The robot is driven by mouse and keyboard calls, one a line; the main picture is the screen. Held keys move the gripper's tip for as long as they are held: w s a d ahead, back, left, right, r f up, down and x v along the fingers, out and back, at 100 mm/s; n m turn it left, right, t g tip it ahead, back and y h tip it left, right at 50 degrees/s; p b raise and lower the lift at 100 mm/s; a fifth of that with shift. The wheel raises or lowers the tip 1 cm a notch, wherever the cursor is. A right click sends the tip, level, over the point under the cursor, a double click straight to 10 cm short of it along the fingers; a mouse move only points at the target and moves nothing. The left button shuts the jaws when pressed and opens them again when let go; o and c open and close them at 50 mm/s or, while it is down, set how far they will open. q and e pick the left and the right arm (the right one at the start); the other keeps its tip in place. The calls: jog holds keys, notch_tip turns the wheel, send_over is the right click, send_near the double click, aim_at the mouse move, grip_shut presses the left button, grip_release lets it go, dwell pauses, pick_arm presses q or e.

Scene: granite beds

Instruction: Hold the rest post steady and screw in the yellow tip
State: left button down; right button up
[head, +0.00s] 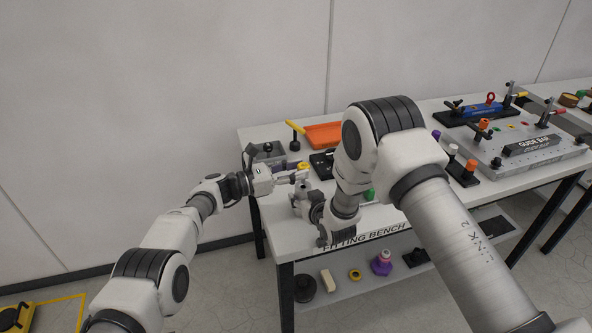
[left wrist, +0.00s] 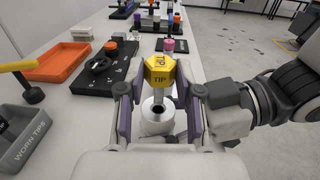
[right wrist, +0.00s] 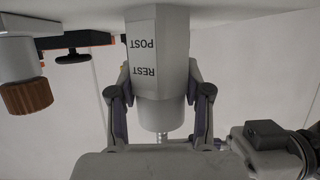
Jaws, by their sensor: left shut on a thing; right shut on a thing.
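The yellow tip (left wrist: 159,71), marked TIP, is a hex piece with a grey shank pointing down. My left gripper (left wrist: 160,92) is shut on it; the tip also shows small in the head view (head: 303,166). The pale rest post (right wrist: 158,60), labelled REST POST, is between the fingers of my right gripper (right wrist: 159,92), which is shut on it. The post's round top (left wrist: 153,125) has a dark hole, seen in the left wrist view below the tip. The shank is close over this hole; I cannot tell whether any thread is engaged. My right arm partly covers the post in the head view.
The bench (head: 262,228) holds an orange tray (head: 323,135), a yellow-handled tool (head: 294,131) and a grey WORN TIPS bin (left wrist: 36,143) near the left arm. Black fixtures stand behind. A guide-bar plate (head: 520,150) is at right.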

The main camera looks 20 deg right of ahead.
pick_arm(q)
jog(key=c, duration=0.7)
grip_release()
jog(key=shift+s+a, duration=0.15)
jog(key=shift+a, duration=1.1)
jog(key=shift+s+a, duration=0.1)
jog(key=shift+a, duration=1.15)
jog(key=shift+a, duration=0.1)
jog(key=s+a, duration=0.1)
jog(key=a, duration=1)
jog(key=shift+s+a, duration=0.2)
jog(key=shift+a, duration=0.15)
pick_arm(e)
jog(key=o, duration=1.4)
jog(key=shift+c, duration=0.2)
